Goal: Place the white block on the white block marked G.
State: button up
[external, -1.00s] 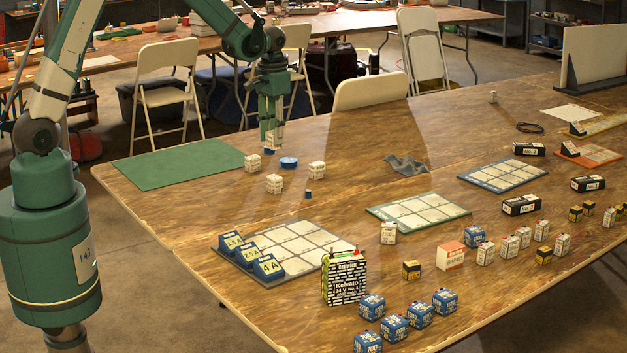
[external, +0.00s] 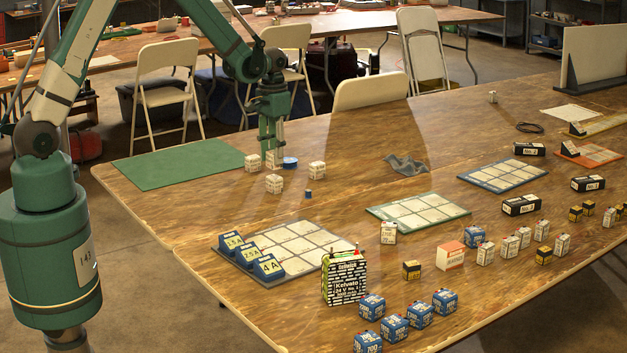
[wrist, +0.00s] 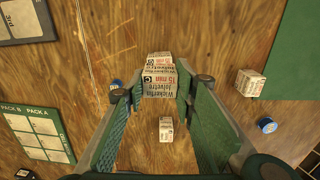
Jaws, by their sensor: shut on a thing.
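My gripper (external: 270,152) is shut on a white block (wrist: 160,88) with dark and red print, which sits between the fingers in the wrist view. In the external view the held block is partly hidden by the fingers, close to the left white block. Three other white blocks stand on the table: a left one (external: 252,161), a front one (external: 273,184) and a right one (external: 317,170). In the wrist view, one stands at the right (wrist: 248,83), one lower down (wrist: 166,128), and one shows partly behind the held block (wrist: 158,58). I cannot tell which is marked G.
A blue round disc (external: 289,163) lies among the blocks, and a small blue piece (external: 308,193) stands in front. A green mat (external: 180,160) lies to the left. A grey tray board (external: 300,245) and a black-and-white battery (external: 344,277) are nearer.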

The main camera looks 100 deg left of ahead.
jog(key=shift+f, duration=1.45)
jog(key=shift+f+b, duration=0.2)
jog(key=shift+b, duration=0.1)
jog(key=o, duration=1)
jog(key=shift+c, duration=0.2)
jog(key=shift+r, duration=0.25)
jog(key=shift+r+p, duration=0.85)
jog(key=shift+r, duration=5.1)
